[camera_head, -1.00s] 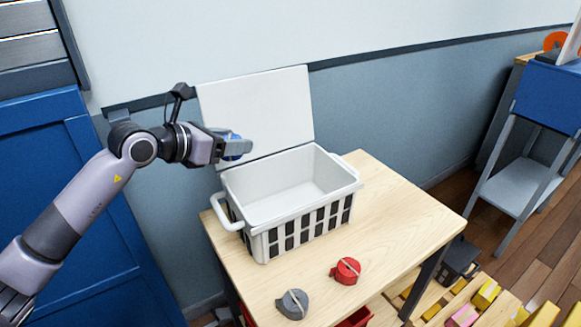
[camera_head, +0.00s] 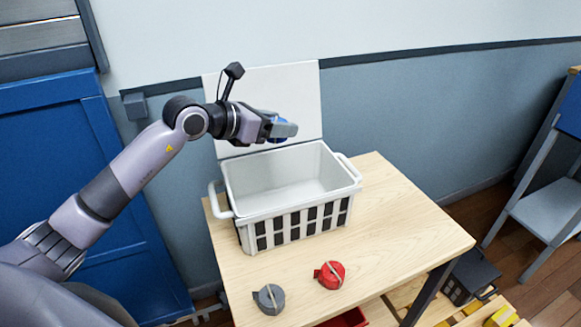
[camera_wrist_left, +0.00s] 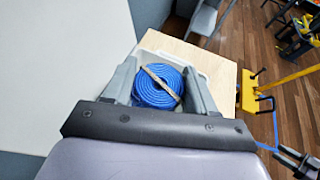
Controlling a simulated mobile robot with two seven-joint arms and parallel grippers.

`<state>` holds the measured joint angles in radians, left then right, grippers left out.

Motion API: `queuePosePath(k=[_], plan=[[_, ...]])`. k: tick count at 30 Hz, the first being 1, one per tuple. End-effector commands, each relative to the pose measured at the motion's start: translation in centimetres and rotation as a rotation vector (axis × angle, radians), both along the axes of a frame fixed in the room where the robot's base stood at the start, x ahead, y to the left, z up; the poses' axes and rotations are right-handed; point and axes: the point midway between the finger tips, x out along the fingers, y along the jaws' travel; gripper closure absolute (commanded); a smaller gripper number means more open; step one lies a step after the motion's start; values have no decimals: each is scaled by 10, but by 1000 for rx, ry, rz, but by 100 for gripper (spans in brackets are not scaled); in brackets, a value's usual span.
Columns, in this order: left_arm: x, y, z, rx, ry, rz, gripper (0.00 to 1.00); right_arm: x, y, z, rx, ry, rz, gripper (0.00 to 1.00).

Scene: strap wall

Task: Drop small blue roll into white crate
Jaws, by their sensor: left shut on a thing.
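The small blue roll (camera_wrist_left: 158,87) is a coiled blue strap with a tan band across it. My left gripper (camera_wrist_left: 160,88) is shut on it. In the head view the left gripper (camera_head: 284,130) holds the blue roll (camera_head: 279,128), partly hidden by a finger, above the back part of the white crate. The white crate (camera_head: 297,220) stands on the table with its lid (camera_head: 268,92) raised at the back. Its inside looks empty where it shows.
A red roll (camera_head: 331,275) and a grey roll (camera_head: 270,298) lie on the wooden table (camera_head: 400,225) in front of the crate. The table is clear to the crate's right. A dark crate (camera_head: 470,277) stands low beyond the table's right edge.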

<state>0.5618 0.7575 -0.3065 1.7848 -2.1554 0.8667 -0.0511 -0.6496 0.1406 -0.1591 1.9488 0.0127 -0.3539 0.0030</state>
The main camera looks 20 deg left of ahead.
Motion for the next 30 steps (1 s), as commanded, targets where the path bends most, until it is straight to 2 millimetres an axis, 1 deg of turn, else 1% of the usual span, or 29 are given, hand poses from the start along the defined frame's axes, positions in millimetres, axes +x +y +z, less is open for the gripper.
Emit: queuePosePath(k=[5,8,14,22,25,30], plan=[[0,0,0,0,0,1,73,0,0,-1,0,0,0,57],[0,0,-4,0,0,0,73,0,0,-3,0,0,0,57],[0,0,-22,0,0,0,73,0,0,-15,1,0,1,57],[0,0,-54,-1,0,0,73,0,0,-37,1,-1,1,57],[0,0,-60,-1,0,0,73,0,1,-41,1,-1,1,57],[0,0,-60,0,-1,1,73,0,0,-41,1,-1,1,57]])
